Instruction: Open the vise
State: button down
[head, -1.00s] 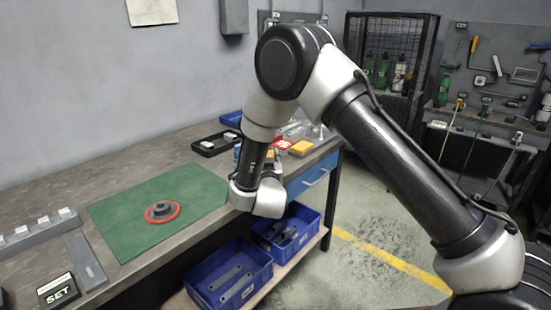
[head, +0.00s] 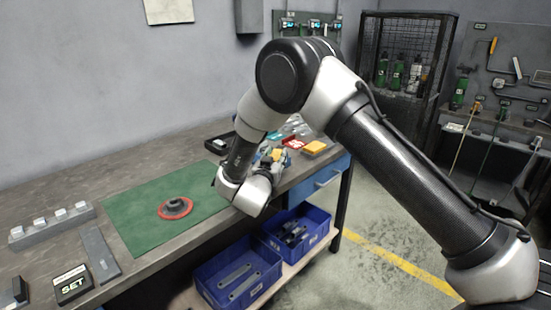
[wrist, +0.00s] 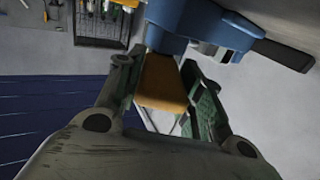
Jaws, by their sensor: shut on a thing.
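The vise is blue; in the wrist view its body (wrist: 195,22) fills the top middle, with a black bar (wrist: 283,54) reaching right. An orange block-shaped part (wrist: 163,82) sits directly below the blue body, between my fingers. My gripper (wrist: 168,78) is shut on this orange part, one finger on each side. Whether it is the vise's handle or another part, I cannot tell. In the head view my wrist hides most of the vise, and only small blue and yellow bits show behind it at the bench's front edge.
A green mat (head: 140,222) with a red-rimmed dark round part (head: 175,208) lies on the bench. Blue bins (head: 238,283) stand on the shelf below.

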jog(key=c, duration=0.9)
grip_release()
jog(key=shift+w, duration=0.1)
jog(key=v, duration=1.2)
jog(key=shift+r, duration=0.1)
jog(key=shift+c, duration=0.5)
